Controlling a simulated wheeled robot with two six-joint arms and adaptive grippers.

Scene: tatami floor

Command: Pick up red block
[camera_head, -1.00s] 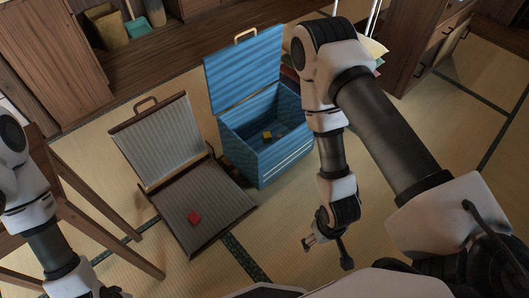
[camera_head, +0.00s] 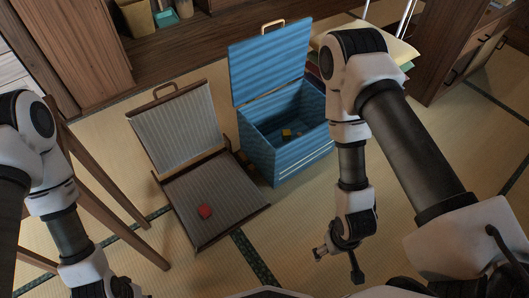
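The red block (camera_head: 205,211) lies in the low tray half of an open, brown-edged, grey-lined case (camera_head: 240,198) on the floor. My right gripper (camera_head: 338,263) is to the right of the case, near the bottom of the view. Its fingers are spread apart with nothing between them, and it is well away from the block. My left arm comes down at the left edge, and its gripper is cut off by the bottom of the frame.
An open blue box (camera_head: 290,158) with small yellowish items (camera_head: 287,133) inside stands behind the case. Wooden table legs (camera_head: 105,205) stand left of the case. Bare tatami (camera_head: 290,215) lies between the case and my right arm.

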